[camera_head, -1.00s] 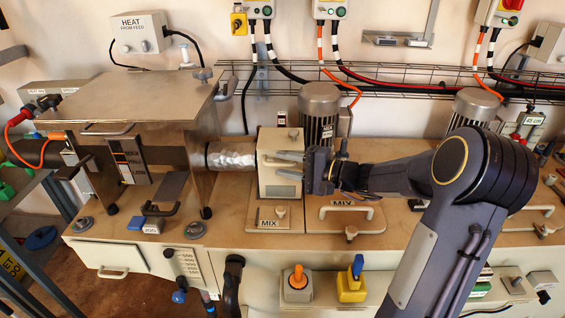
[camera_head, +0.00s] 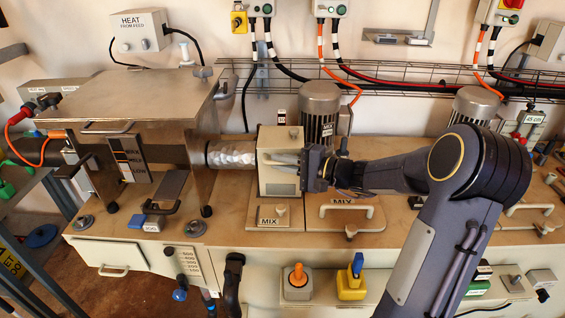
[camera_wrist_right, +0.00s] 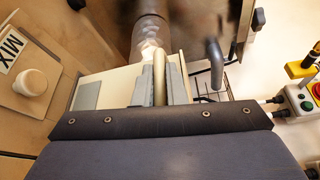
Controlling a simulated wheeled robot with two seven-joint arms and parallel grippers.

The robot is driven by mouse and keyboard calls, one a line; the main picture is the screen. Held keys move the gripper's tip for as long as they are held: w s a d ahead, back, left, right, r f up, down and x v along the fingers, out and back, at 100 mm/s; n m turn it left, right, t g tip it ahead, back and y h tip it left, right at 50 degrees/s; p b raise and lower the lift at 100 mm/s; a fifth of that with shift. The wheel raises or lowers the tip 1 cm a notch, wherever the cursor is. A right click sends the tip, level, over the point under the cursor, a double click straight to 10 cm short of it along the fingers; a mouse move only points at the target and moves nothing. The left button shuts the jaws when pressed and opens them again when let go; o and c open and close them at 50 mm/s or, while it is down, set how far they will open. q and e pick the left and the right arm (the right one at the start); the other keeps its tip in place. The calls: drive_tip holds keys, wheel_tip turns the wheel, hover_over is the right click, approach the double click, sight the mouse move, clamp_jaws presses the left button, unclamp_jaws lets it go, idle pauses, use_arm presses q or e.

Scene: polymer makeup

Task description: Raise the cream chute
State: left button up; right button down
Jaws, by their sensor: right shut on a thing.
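The cream chute (camera_head: 278,178) is a boxy upright housing on the bench, at the right end of the foil-wrapped pipe (camera_head: 231,155). My right gripper (camera_head: 287,163) reaches it from the right, with its fingers across the chute's front. In the right wrist view the fingers (camera_wrist_right: 160,82) are closed around a cream bar-like handle (camera_wrist_right: 159,68) on the chute (camera_wrist_right: 97,90). The chute's base looks close to the bench; I cannot tell whether there is a gap. My left gripper is not in view.
A grey motor (camera_head: 320,112) stands behind. The metal-topped machine (camera_head: 137,97) fills the left.

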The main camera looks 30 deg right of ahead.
wheel_tip(320, 180, up, 17)
drive_tip(key=p, duration=0.5)
drive_tip(key=shift+f, duration=0.15)
drive_tip(key=c, duration=1.5)
unclamp_jaws()
drive_tip(key=shift+f, duration=0.1)
drive_tip(key=b+v, duration=0.1)
drive_tip(key=v, duration=0.6)
drive_tip(key=shift+s+d+b, duration=0.25)
drive_tip(key=shift+s+b, duration=0.1)
drive_tip(key=shift+b, duration=0.05)
